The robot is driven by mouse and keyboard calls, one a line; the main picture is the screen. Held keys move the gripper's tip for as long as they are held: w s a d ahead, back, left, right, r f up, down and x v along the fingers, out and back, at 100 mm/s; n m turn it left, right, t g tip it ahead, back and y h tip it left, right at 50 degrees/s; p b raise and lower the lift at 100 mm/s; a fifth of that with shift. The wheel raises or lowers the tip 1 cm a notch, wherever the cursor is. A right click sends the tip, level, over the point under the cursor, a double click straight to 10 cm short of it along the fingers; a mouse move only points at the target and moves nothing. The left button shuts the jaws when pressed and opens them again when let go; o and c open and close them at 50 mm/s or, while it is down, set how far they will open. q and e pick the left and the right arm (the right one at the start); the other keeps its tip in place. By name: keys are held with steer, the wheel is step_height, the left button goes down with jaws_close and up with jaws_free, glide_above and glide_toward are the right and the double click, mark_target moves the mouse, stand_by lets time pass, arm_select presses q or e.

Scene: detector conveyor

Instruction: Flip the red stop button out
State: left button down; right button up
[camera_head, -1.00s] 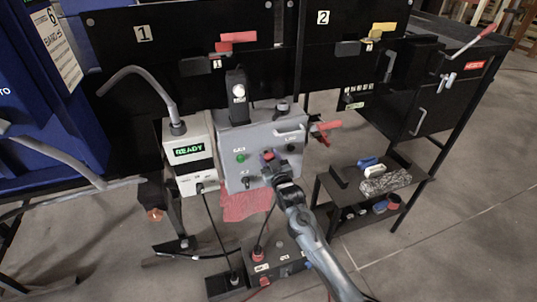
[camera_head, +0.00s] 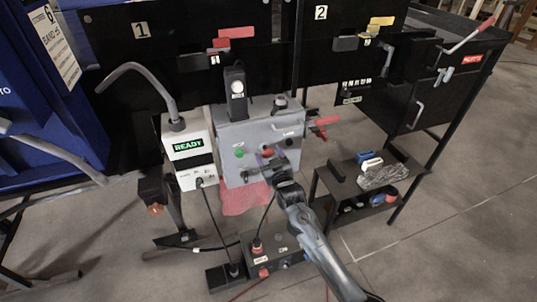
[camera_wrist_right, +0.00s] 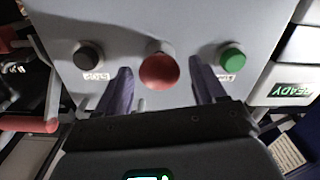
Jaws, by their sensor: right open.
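The red stop button (camera_wrist_right: 159,71) sits on the face of the grey control box (camera_head: 226,160). In the right wrist view it lies between and just beyond the two fingers of my right gripper (camera_wrist_right: 160,88). The fingers are open, one on each side of the button, and I cannot tell whether either touches it. My left gripper is not in view.
A green button (camera_wrist_right: 232,57) and a black knob (camera_wrist_right: 88,56) flank the stop button. A white box reading READY (camera_head: 190,162) stands left of the control box. A small shelf (camera_head: 372,210) with tools is to the right.

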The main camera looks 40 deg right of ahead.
steer(key=p+v, duration=0.2)
steer(key=v, duration=0.8)
steer(key=shift+p, duration=0.3)
steer(key=shift+s+a, duration=0.1)
